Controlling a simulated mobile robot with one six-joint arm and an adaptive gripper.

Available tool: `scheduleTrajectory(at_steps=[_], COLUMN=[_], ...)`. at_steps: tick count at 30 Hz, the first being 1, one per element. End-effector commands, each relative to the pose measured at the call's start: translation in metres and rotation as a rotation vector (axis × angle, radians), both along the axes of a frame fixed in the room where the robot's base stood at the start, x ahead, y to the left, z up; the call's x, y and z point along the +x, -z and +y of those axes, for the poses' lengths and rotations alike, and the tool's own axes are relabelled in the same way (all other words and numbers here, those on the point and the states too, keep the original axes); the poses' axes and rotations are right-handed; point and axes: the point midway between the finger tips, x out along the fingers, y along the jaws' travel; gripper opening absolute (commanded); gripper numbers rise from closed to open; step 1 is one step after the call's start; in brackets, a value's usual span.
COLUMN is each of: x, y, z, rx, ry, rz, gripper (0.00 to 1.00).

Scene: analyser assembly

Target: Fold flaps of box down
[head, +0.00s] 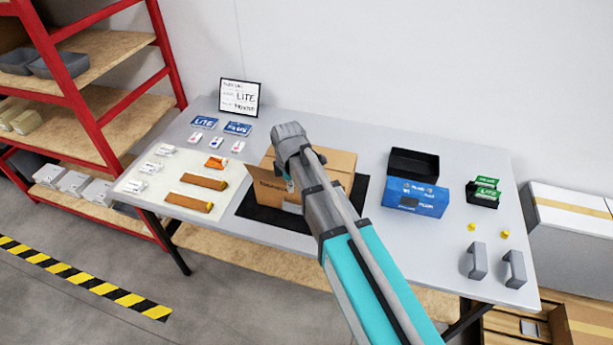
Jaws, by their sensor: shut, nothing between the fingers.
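A brown cardboard box (338,162) stands on a black mat (262,212) in the middle of the grey table. Its back right top looks flat. A printed brown panel (266,190) shows at its front left and sticks out to the left; I cannot tell whether it is a flap or a side wall. My arm crosses in front of the box and hides its middle and front right. My gripper (290,184) is low at the front left of the box, mostly hidden by my wrist, and looks shut and empty. Contact with the cardboard cannot be made out.
Left of the box are brown bars (190,202), small white packs and blue cards (238,128) below a framed sign (240,95). To the right are a black tray (414,164), a blue box (416,198), green packs (484,191) and grey handles (515,268). A red shelf stands left.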

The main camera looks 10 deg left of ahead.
Motion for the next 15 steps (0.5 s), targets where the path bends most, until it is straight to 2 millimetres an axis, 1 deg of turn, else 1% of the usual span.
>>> scheduleTrajectory(at_steps=[11, 15], x=[0.0005, 0.0052], y=[-0.0003, -0.0027], z=[0.0002, 0.0003], rx=[0.0, 0.0], ry=[0.0, 0.0], rz=[0.0, 0.0], gripper=[0.0, 0.0])
